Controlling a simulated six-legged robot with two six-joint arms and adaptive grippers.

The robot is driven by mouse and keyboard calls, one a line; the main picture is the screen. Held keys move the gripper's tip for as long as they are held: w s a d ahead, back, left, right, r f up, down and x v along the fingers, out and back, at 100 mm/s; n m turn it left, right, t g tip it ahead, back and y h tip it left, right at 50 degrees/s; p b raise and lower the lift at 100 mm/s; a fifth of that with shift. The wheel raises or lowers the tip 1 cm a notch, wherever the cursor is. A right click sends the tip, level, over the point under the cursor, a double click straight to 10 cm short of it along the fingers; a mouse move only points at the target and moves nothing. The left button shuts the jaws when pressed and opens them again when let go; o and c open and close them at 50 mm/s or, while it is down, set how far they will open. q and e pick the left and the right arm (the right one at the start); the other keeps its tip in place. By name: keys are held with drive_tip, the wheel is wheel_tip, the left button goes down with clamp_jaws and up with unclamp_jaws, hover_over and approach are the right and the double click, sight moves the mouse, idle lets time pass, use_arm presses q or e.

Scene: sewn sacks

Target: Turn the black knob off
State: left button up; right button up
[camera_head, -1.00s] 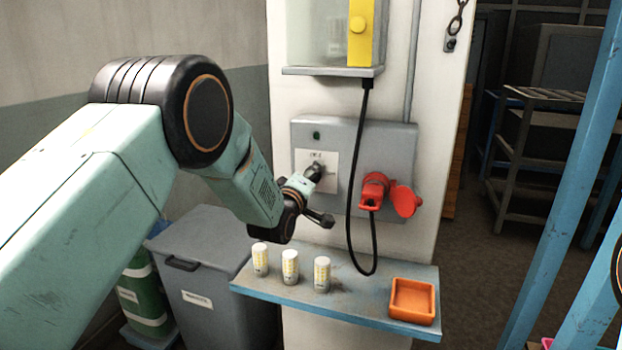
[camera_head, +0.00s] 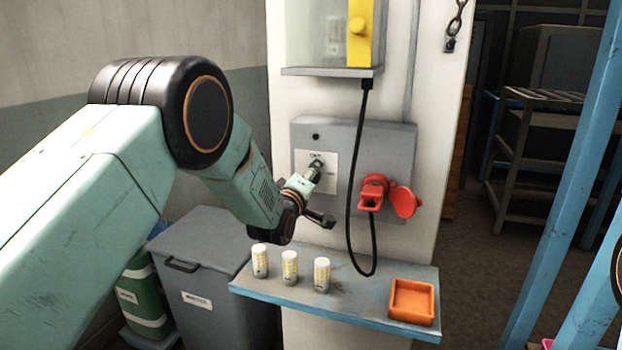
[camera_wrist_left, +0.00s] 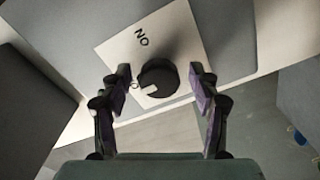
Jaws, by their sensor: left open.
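The black knob (camera_wrist_left: 158,74) is round with a white pointer mark and sits on a white plate (camera_wrist_left: 112,50). In the wrist view the pointer is at its lower left, beside a partly hidden letter, away from the "ON" lettering, which looks upside down. My left gripper (camera_wrist_left: 160,78) is open, one finger on each side of the knob, with gaps showing. In the head view my left gripper (camera_head: 316,168) is at the white plate (camera_head: 327,184) on the grey panel (camera_head: 394,140) and hides most of the knob. The small lamp (camera_head: 316,136) above the plate is dark.
A red socket (camera_head: 373,190) with its lid open is right of the plate, and a black cable (camera_head: 350,225) hangs beside it. Below, a blue-edged shelf (camera_head: 345,300) bears pale cylinders (camera_head: 290,268) and an orange tray (camera_head: 431,308). A grey bin (camera_head: 215,255) stands at lower left.

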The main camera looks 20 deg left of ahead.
use_arm(q)
drive_tip(key=shift+s+r, duration=0.1)
drive_tip(key=s, duration=1.2)
drive_tip(key=shift+a, duration=0.2)
drive_tip(key=shift+w, duration=0.1)
